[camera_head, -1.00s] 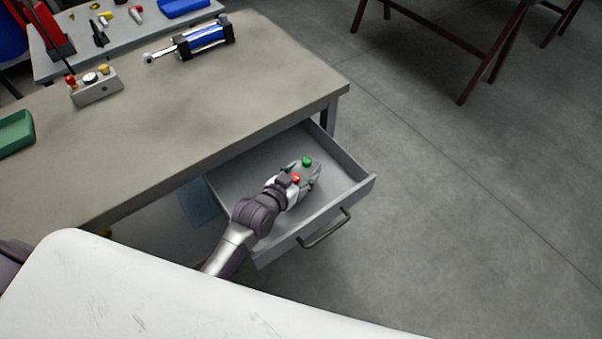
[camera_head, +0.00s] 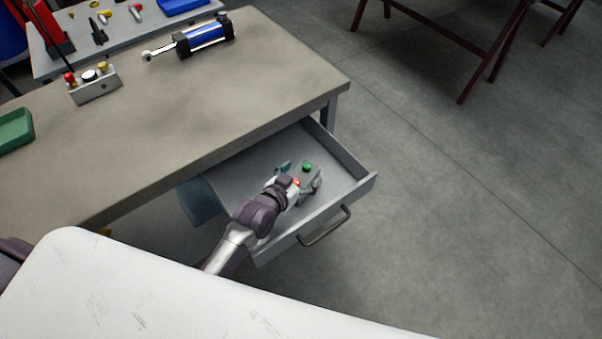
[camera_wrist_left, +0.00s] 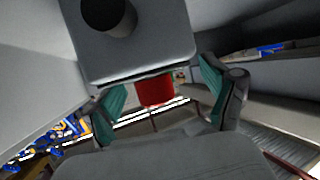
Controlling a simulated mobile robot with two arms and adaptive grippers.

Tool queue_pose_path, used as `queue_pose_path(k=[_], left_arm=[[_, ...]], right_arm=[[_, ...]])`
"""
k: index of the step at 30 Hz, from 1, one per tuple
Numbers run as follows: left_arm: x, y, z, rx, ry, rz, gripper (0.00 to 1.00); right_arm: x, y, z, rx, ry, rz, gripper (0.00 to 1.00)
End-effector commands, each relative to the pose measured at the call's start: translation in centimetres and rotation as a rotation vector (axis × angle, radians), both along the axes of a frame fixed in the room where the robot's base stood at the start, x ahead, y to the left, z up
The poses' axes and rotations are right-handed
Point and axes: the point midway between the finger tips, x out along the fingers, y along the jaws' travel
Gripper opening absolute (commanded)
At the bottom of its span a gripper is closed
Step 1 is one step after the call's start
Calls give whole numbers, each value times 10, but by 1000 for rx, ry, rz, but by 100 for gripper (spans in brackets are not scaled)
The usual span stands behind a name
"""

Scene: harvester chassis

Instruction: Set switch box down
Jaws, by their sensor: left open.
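The grey switch box (camera_head: 312,179), with a green button and a red button on top, is inside the open drawer (camera_head: 340,198). My left gripper (camera_head: 300,177) is over the box's near end, with its fingers spread to either side and the wrist partly covering the box. The teal pads of my left gripper (camera_wrist_left: 160,98) stand apart on either side of the red button. My right gripper is not in view.
The drawer hangs open under the workbench (camera_head: 170,110). On the bench are a blue cylinder (camera_head: 205,36), another button box (camera_head: 97,88) and a green tray (camera_head: 15,130). The drawer's front wall and handle (camera_head: 324,226) are close to my arm.

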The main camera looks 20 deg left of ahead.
Motion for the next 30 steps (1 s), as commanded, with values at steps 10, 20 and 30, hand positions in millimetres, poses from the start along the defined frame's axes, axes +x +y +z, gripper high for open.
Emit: queue_pose_path(k=[10,20,30], left_arm=[[-9,2,15,0,3,0,85],[-74,20,42,0,3,-1,85],[-106,29,57,0,0,-1,85]], right_arm=[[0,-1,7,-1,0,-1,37],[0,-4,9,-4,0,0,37],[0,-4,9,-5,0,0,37]])
